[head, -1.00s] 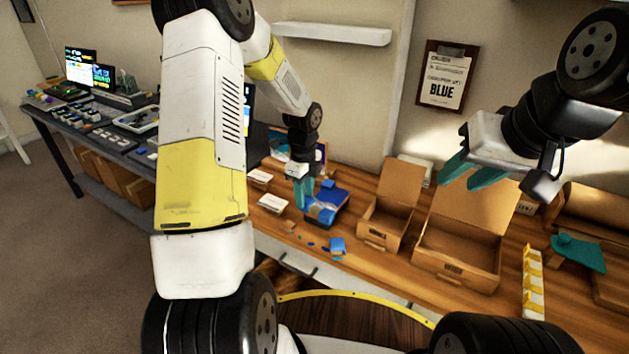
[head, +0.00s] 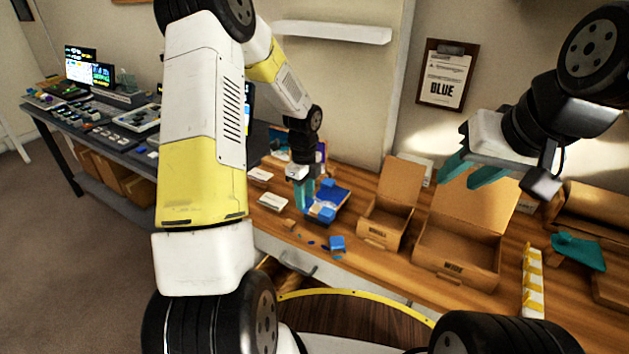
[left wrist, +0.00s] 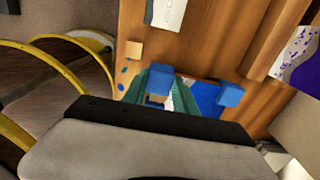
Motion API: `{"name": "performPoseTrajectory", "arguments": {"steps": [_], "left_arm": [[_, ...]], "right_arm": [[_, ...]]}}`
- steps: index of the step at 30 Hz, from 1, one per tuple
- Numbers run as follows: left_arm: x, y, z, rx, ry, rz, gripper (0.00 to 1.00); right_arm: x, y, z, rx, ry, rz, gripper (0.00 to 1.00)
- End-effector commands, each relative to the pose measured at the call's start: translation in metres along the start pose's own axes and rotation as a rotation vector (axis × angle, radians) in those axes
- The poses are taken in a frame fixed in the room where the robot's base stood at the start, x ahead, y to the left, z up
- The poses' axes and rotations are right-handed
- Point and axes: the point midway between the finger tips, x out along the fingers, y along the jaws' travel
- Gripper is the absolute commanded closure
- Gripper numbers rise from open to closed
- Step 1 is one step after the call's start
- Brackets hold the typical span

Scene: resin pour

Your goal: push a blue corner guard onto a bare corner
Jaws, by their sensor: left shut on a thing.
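My left gripper (head: 304,195) is shut on a small blue piece, apparently a corner guard (left wrist: 159,80), between its teal fingers. In the head view its tips are low at the near left side of a blue slab (head: 335,196) on the bench. In the left wrist view a blue block-like guard (left wrist: 231,95) sits at one corner of the slab. The fingers hide part of the slab, so I cannot tell whether the held piece touches a corner. A loose blue block (head: 337,243) lies nearer the bench's front edge. My right gripper (head: 480,172) is open and empty, raised over the cardboard boxes.
A small tan block (head: 290,224) and several blue scraps (head: 311,242) lie near the front edge. White cards (head: 273,201) lie to the left. Two open cardboard boxes (head: 387,226) (head: 458,262) stand to the right.

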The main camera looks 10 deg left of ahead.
Motion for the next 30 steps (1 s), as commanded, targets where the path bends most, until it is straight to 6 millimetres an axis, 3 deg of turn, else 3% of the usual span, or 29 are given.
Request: {"name": "performPoseTrajectory", "arguments": {"steps": [30], "left_arm": [[0.0084, -0.0007, -0.0003, 0.000, 0.000, -0.001, 1.00]], "right_arm": [[0.0000, 0.0000, 0.0000, 0.000, 0.000, 0.000, 0.64]]}}
